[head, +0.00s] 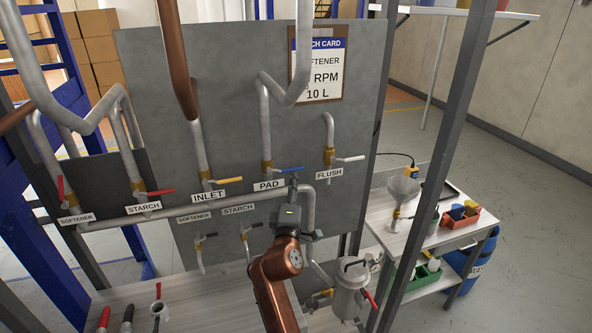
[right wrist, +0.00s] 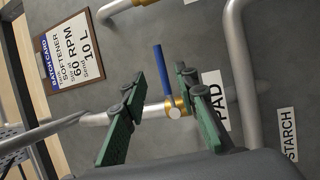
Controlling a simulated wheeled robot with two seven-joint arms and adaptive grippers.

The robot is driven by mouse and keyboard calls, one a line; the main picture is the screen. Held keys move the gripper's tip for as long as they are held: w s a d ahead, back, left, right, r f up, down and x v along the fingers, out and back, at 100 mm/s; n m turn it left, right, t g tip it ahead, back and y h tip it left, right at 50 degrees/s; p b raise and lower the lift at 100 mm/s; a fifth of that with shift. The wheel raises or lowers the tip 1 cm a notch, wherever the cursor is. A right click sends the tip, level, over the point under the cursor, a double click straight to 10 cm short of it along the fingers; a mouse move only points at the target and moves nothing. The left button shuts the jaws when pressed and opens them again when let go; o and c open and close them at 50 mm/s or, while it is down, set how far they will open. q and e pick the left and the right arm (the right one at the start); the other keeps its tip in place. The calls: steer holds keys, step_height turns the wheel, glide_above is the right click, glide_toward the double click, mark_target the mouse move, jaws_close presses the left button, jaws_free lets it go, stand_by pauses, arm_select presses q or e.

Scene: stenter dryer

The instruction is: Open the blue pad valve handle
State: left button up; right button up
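The blue pad valve handle (head: 290,170) sticks out to the right above the PAD label (head: 269,185) on the grey panel. In the right wrist view the blue handle (right wrist: 159,68) joins a brass valve body (right wrist: 176,106) on a pale pipe. My right gripper (head: 293,183) is just below the handle in the head view. In the right wrist view its green fingers (right wrist: 160,76) are apart, with the handle showing between them. I cannot tell whether either finger touches it. My left gripper is not in view.
The yellow INLET handle (head: 229,180) is to the left and the white FLUSH handle (head: 350,159) to the right. A horizontal pipe (head: 170,212) runs below. A metal canister (head: 351,288) stands at lower right, and a side table (head: 410,235) holds a funnel and bins.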

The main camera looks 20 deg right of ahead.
mark_target(296, 169)
steer(key=x, duration=0.7)
steer(key=shift+w+f+p, duration=0.1)
steer(key=shift+f+p, duration=0.05)
steer(key=shift+p, duration=0.2)
steer(key=shift+c, duration=0.2)
jaws_close()
